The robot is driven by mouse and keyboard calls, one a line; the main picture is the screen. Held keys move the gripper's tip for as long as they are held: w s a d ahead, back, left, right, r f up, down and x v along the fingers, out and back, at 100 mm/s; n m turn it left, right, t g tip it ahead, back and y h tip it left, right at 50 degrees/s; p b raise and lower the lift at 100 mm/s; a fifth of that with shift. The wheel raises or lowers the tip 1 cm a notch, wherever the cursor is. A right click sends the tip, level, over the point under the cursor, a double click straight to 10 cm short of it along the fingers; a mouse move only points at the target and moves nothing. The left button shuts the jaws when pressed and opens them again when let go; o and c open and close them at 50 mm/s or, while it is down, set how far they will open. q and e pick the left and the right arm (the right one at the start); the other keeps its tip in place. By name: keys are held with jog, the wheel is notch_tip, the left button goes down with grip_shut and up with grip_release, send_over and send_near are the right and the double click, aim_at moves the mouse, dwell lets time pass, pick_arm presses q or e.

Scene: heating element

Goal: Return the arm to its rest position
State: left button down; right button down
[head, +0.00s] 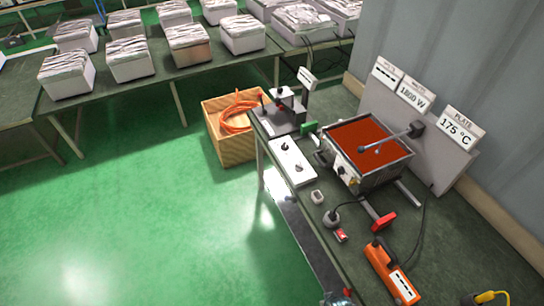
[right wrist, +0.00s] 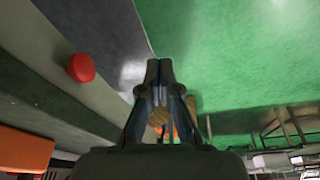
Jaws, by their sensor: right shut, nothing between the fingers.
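My right gripper (right wrist: 158,68) shows in the right wrist view with its fingers together and nothing between them. It is over the green floor beside the grey bench edge (right wrist: 75,100), apart from the things there. A small dark part at the bottom edge of the head view may be mine, but too little shows to tell. My left gripper is not in view. In the head view the heater box (head: 370,146) has an orange-red plate on top and stands on the dark bench. A sign behind it reads 175 °C (head: 458,130).
An orange handheld meter (head: 390,272), a red-ended handle (head: 383,222) and a white switch panel (head: 292,160) are on the bench. A wooden crate (head: 232,150) with orange hose stands on the floor. A red round part (right wrist: 81,67) is near the gripper. Green floor is clear at left.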

jog(key=s+f+g+b, duration=0.15)
jog(key=s+f, duration=0.25)
jog(key=f, duration=0.7)
jog(key=s+f+t+b, duration=0.15)
jog(key=s+f, duration=0.25)
jog(key=f, duration=0.8)
jog(key=s+d+f+g+b, duration=0.1)
jog(key=s+d+f+b, duration=0.2)
jog(key=s+f, duration=0.8)
jog(key=shift+s+d+f+g, duration=0.2)
jog(key=shift+s+g, duration=0.2)
jog(key=shift+s, duration=0.55)
